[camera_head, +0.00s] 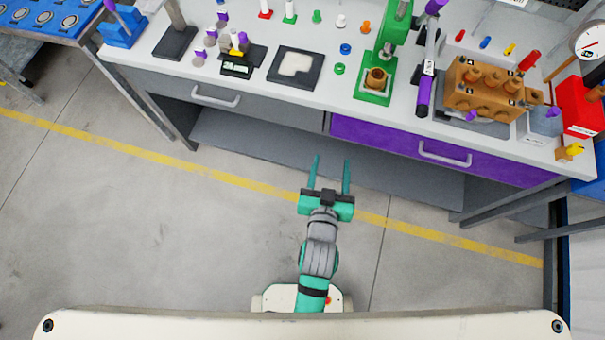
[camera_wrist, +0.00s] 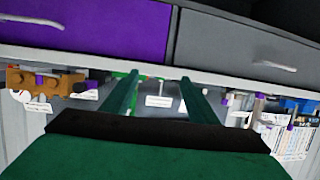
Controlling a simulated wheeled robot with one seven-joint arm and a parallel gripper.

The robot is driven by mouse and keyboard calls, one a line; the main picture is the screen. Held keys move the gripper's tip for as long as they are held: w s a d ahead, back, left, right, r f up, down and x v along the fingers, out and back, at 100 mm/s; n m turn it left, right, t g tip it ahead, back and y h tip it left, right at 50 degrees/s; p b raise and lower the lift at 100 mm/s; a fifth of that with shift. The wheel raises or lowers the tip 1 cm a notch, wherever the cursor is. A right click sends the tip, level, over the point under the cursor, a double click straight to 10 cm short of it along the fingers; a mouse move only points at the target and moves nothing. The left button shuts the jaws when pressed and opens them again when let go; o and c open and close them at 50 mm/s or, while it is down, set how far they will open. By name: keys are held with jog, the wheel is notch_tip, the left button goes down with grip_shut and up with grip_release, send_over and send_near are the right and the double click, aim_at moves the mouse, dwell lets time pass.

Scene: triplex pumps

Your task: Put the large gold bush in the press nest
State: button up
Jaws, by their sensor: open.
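A green press (camera_head: 393,45) stands on the bench, right of centre. On its base sits a gold-brown ring-shaped part (camera_head: 376,79) with a dark hollow; I cannot tell whether this is the nest itself or a gold bush. No other large gold bush can be made out for certain; a small orange piece (camera_head: 365,27) stands left of the press. My gripper (camera_head: 331,160) is open and empty, over the floor in front of the bench. In the wrist view its two fingers (camera_wrist: 160,92) point toward the bench front, apart from everything.
The bench has a grey drawer and a purple drawer (camera_head: 400,147) with protruding handles. A brown pump block (camera_head: 492,90) and a red box (camera_head: 580,105) stand at the right. A dark tray (camera_head: 296,66) and several small coloured parts are left of the press. The floor is clear.

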jog(key=s+a+n+y, duration=0.1)
jog(key=s+a, duration=0.2)
jog(key=s, duration=0.7)
jog(key=s+a+r+n+t+y, duration=0.1)
jog(key=s+a, duration=0.3)
jog(key=s, duration=0.6)
jog(key=shift+a+r+y, duration=0.2)
jog(key=shift+r+y, duration=0.05)
jog(key=shift+y, duration=0.05)
